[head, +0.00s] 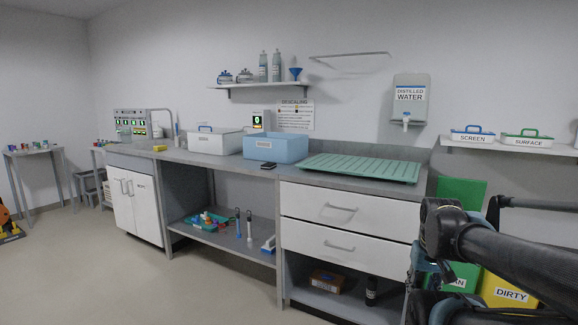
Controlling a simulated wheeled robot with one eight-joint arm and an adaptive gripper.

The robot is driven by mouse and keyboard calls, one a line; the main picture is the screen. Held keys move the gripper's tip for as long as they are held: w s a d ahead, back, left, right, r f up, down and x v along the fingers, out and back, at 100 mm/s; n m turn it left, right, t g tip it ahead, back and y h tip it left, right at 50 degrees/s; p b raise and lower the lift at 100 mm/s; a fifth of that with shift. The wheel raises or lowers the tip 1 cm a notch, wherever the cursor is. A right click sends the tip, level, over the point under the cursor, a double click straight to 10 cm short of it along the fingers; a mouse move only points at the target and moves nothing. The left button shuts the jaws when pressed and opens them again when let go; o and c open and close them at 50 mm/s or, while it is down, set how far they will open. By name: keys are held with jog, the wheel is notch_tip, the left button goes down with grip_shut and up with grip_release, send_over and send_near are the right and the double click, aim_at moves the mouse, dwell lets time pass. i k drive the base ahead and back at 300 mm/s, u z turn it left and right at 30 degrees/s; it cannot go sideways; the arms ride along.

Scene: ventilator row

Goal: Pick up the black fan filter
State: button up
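A small, flat black item (268,166) lies on the grey counter, just in front of the light blue bin (275,147). It may be the black fan filter, but it is too small in the head view to be sure. My arm enters from the right and bends down at the lower right, well apart from the black item. I cannot make out my gripper's fingers in this view.
A white bin (215,142) stands left of the blue one. A green ribbed drying tray (362,168) covers the counter's right part. A lower shelf (222,231) holds several small tools. Green and yellow (508,290) bins stand behind my arm.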

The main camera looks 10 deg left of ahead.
aim_at(269, 165)
jog(key=u, duration=0.25)
jog(key=i, duration=1.05)
jog(key=u, duration=0.45)
